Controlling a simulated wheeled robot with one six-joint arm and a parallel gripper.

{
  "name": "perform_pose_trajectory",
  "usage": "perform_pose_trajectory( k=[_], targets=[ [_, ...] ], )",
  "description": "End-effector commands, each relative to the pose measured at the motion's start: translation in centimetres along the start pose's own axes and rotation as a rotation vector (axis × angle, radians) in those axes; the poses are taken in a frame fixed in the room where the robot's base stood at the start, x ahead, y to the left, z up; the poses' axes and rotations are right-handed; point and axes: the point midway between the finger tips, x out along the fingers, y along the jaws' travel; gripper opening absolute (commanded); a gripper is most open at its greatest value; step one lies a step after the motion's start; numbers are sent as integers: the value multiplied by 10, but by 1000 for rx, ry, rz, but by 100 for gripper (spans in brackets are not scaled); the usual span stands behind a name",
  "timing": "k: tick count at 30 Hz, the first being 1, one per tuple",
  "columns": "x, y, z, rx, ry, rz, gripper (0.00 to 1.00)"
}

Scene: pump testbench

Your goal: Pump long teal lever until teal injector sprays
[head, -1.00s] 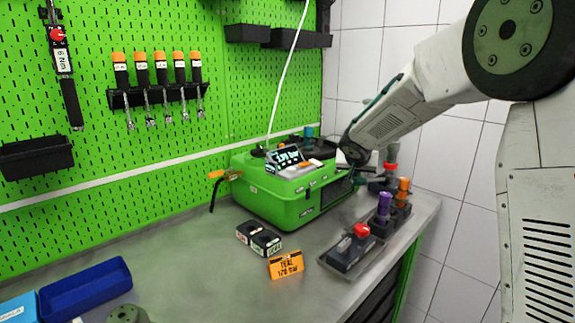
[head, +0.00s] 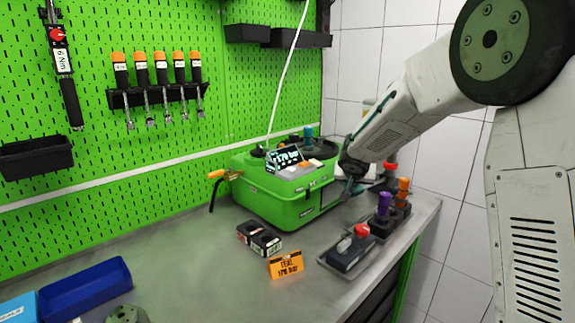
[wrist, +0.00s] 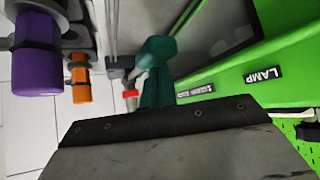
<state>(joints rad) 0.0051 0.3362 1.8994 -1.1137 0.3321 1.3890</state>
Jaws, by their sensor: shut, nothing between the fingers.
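The green pump tester (head: 285,200) stands on the bench, with a teal injector (head: 309,132) upright on its top. A teal part that looks like the long lever (wrist: 157,72) shows ahead of my gripper in the wrist view, beside the tester's LAMP side. Most of the lever is hidden in the head view. My gripper (head: 353,190) is shut and empty, low at the tester's right side. I cannot tell whether it touches the lever. I see no spray at the injector. The tester's display (head: 287,158) shows a bar reading, too small to read surely.
An orange card (head: 286,265) marked TEAL and 170 bar stands in front. A red-topped block (head: 350,250), a purple injector (head: 384,204) and an orange injector (head: 403,190) stand to the right. A blue tray (head: 88,290) lies at left. The middle of the bench is mostly clear.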

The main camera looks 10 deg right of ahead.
Motion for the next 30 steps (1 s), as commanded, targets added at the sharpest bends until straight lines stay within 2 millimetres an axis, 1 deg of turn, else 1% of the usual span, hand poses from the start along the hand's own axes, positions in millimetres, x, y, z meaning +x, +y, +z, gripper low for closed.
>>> perform_pose_trajectory(
  k=[3,12,30],
  targets=[
    [-8,0,-11,2,4,-1,0],
    [-23,1,-29,1,2,-2,0],
    [-25,2,-32,0,2,-1,0]
  ],
)
